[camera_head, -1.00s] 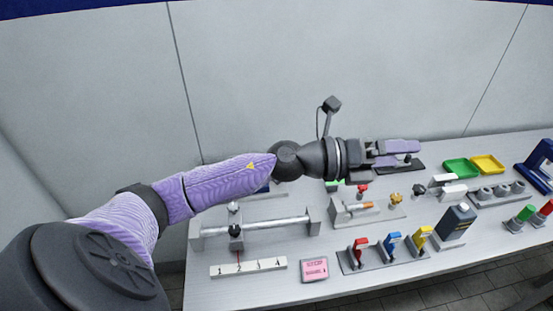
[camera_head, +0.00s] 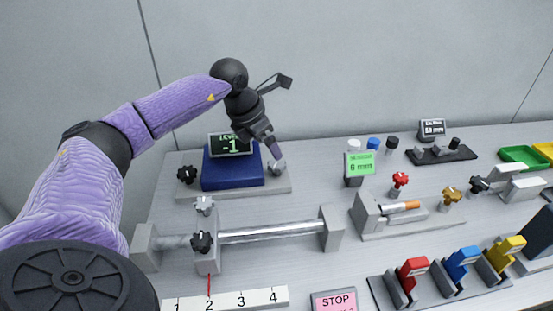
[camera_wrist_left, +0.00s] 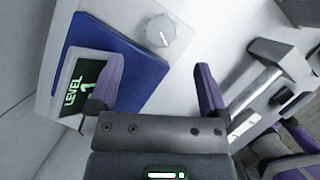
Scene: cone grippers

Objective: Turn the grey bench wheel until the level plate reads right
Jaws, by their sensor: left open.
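The grey wheel (camera_head: 279,167) sits at the right end of the level unit's base, beside the blue block (camera_head: 232,175). It also shows in the left wrist view (camera_wrist_left: 160,33) as a round knob with a white mark line. The level plate (camera_head: 230,145) is a dark display with green text, LEVEL -1. In the left wrist view the plate (camera_wrist_left: 76,90) is partly covered by a finger. My left gripper (camera_head: 272,150) points down beside the wheel. In the left wrist view its fingers (camera_wrist_left: 160,80) are apart and empty, with the wheel beyond them. My right gripper is not shown.
A black knob (camera_head: 187,174) stands left of the blue block. In front is a rail with a slider (camera_head: 207,252) and a numbered scale (camera_head: 226,301). A green display (camera_head: 359,165) stands to the right. Levers and trays fill the right side. The wall is behind.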

